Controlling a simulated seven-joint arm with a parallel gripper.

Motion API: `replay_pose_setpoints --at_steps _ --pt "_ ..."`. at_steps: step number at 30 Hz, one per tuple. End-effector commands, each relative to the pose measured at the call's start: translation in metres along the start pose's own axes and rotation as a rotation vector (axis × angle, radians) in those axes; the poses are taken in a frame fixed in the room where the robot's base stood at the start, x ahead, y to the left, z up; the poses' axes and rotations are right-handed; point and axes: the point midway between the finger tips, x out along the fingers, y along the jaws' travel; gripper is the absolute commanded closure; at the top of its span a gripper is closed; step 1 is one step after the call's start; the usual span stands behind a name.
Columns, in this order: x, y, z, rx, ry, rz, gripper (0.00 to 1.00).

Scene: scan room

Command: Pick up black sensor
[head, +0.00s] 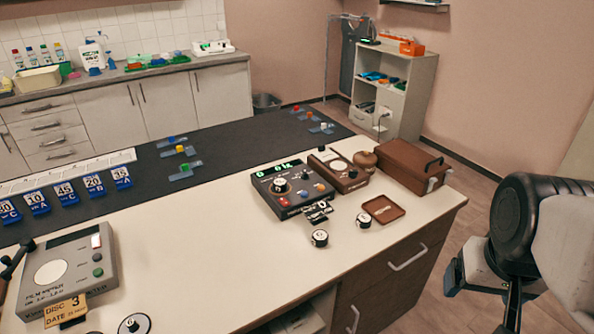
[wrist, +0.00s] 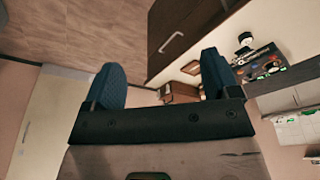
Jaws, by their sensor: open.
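Several small black-and-white round pieces stand on the white counter in the head view: one in front of the black console (head: 319,237), one by the brown tray (head: 363,220), one at the front edge (head: 134,324). A small dark piece with white markings (head: 318,211) lies against the console's front. I cannot tell which of these is the black sensor. My gripper (wrist: 162,82) shows in the wrist view with its two blue-grey fingers wide apart and nothing between them. It is off the counter's right side, apart from all these pieces.
The black console (head: 291,187) with a green display, a brown device (head: 339,170), a brown case (head: 412,165) and a brown tray (head: 384,209) crowd the counter's right end. A grey device (head: 68,268) stands at left. The counter's middle (head: 220,255) is clear.

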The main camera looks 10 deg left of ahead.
Motion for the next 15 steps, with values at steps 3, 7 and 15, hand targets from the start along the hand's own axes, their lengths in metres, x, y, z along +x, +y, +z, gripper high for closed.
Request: replay_pose_setpoints --at_steps 3,7,15 --pt "0.000 0.000 0.000 0.000 0.000 0.000 0.18" --pt "0.000 -0.001 -0.002 -0.003 -0.001 0.000 0.18" --pt "-0.003 -0.010 -0.031 -0.050 -0.013 -0.007 0.18"
